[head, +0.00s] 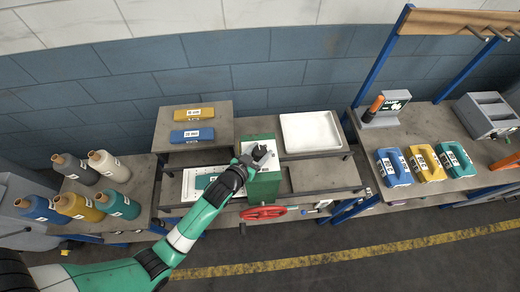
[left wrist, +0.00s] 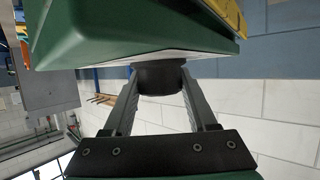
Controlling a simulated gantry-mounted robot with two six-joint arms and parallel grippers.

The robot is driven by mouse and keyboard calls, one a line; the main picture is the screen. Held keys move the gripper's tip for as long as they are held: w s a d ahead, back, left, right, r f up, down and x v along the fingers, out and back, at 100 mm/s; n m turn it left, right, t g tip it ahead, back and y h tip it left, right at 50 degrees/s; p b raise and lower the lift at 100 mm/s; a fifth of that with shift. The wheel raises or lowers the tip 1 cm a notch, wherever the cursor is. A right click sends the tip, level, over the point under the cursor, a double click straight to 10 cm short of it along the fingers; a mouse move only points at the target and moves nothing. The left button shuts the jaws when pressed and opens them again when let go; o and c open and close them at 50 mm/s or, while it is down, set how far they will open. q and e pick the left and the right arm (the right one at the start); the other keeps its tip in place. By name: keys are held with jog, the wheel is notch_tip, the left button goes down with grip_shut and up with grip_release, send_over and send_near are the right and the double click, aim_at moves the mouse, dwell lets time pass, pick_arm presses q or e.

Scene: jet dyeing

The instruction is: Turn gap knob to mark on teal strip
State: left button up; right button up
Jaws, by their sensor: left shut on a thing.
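The green machine box (head: 264,188) stands at the middle of the bench, with a pale plate (head: 271,146) on its top. My left gripper (head: 262,156) reaches that plate from the front left. In the left wrist view its two fingers (left wrist: 160,92) are closed around a dark round knob (left wrist: 160,76), which sits against the pale-edged face of the green box. The knob's pointer and any scale marks are too small or hidden to read.
A red handwheel (head: 263,212) sticks out at the box's front. A white tray (head: 310,132) is at right, yellow (head: 194,114) and blue (head: 192,135) blocks are on a raised shelf at left. Several bottles stand far left; coloured blocks lie on the right bench.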

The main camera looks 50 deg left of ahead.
pick_arm(q)
jog(key=shift+a+r+m+h+p, duration=0.1)
jog(key=shift+m+h+p, duration=0.3)
jog(key=shift+h, duration=0.2)
jog(key=shift+m+h, duration=0.3)
jog(key=m+h+b, duration=0.1)
jog(key=b, duration=0.1)
jog(key=m+h+b, duration=0.1)
jog(key=b, duration=0.1)
jog(key=shift+f, duration=0.4)
jog(key=shift+r+m+h, duration=0.15)
jog(key=shift+m+h, duration=0.35)
jog(key=shift+h, duration=0.1)
jog(key=shift+r+m+h, duration=0.2)
jog(key=shift+m+h, duration=0.1)
jog(key=shift+h, duration=0.1)
jog(key=m+h+p, duration=0.1)
jog(key=p, duration=0.1)
jog(key=h+p, duration=0.1)
jog(key=p, duration=0.1)
jog(key=shift+r+m+g, duration=0.25)
jog(key=shift+m+g, duration=0.05)
jog(key=shift+m, duration=0.1)
jog(key=shift+f+m+h+p, duration=0.3)
jog(key=shift+p, duration=0.55)
jog(key=shift+f, duration=0.1)
